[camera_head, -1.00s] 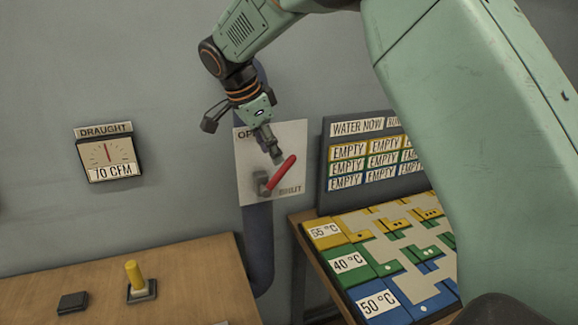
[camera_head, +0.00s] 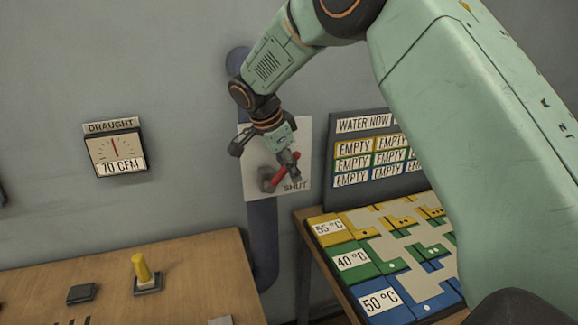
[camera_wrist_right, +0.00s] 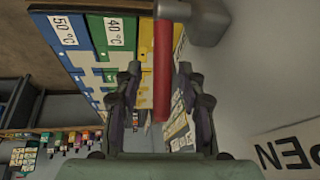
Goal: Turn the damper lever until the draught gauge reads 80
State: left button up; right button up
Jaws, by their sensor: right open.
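The red damper lever (camera_head: 284,170) is on a grey pivot on a white wall plate (camera_head: 252,188), angled up to the right. The word SHUT shows low on the plate. The draught gauge (camera_head: 116,150) on the wall at the left reads 70 CFM, its needle near upright. My right gripper (camera_head: 290,168) is at the lever and covers part of it. In the right wrist view the red lever (camera_wrist_right: 162,70) lies between the fingers of my open right gripper (camera_wrist_right: 160,85), with gaps showing on both sides. My left gripper is not in view.
A dark pipe (camera_head: 264,235) runs behind the plate. Right of it stands a board with EMPTY labels (camera_head: 353,148) and a table with coloured temperature blocks (camera_head: 352,260). A wooden table (camera_head: 200,270) at the left holds a yellow handle (camera_head: 141,268) and a dark block (camera_head: 82,293).

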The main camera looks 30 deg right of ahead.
jog(key=shift+a, duration=0.15)
jog(key=shift+w+a, duration=0.1)
jog(key=shift+w, duration=0.1)
jog(key=shift+c, duration=1.3)
jog(key=shift+s+d, duration=0.15)
jog(key=shift+d, duration=0.15)
jog(key=c, duration=0.5)
jog(key=shift+a, duration=0.15)
grip_shut()
